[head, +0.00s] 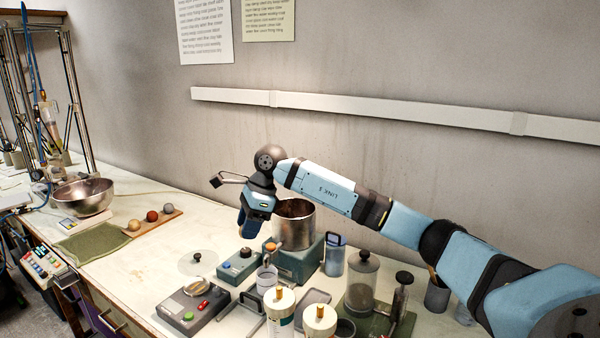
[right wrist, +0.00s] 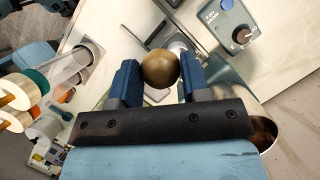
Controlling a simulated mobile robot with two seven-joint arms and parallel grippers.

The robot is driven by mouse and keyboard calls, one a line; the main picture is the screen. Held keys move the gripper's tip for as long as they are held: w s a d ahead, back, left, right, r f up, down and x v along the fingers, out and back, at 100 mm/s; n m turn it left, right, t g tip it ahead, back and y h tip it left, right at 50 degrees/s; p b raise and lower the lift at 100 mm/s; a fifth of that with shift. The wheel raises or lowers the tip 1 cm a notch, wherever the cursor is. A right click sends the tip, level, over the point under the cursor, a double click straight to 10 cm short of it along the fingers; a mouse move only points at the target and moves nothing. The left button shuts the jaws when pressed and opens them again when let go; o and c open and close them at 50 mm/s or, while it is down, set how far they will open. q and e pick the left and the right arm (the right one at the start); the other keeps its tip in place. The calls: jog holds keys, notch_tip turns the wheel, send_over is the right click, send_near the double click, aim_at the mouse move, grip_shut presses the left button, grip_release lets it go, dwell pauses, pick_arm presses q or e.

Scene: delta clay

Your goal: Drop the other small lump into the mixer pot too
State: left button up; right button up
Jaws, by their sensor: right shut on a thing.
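My right gripper (head: 246,232) is shut on a small round brown lump (right wrist: 161,68), which sits between its blue fingertips in the right wrist view. In the head view the fingers point down and hide the lump. The metal mixer pot (head: 294,228) stands on a blue-green base (head: 300,264), just right of the gripper. Its open mouth faces up, and its inside bottom is hidden. Part of the pot's rim shows at the lower right of the right wrist view (right wrist: 264,130). My left gripper is not in view.
A wooden board (head: 160,224) with three small balls lies to the left, near a green mat (head: 92,243) and a steel bowl (head: 82,197). A control box (head: 240,265), a scale (head: 195,305), jars and white bottles (head: 280,312) crowd the table's front.

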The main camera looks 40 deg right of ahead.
jog(key=w+d+r+m+t+h+p, duration=0.1)
jog(key=d+r+m+h+p, duration=0.15)
jog(key=d+m, duration=0.7)
jog(key=w+d+r+m+t+h+p, duration=0.2)
jog(key=d+m+h, duration=0.1)
jog(key=d+m, duration=0.6)
jog(key=shift+n, duration=0.65)
jog(key=f+b, duration=0.1)
jog(key=f, duration=0.1)
jog(key=f+b, duration=0.1)
jog(key=d+f+b, duration=0.1)
jog(key=f+b, duration=0.1)
jog(key=shift+s+f, duration=0.1)
jog(key=shift+f, duration=0.25)
jog(key=o, duration=1)
jog(key=shift+r, duration=0.1)
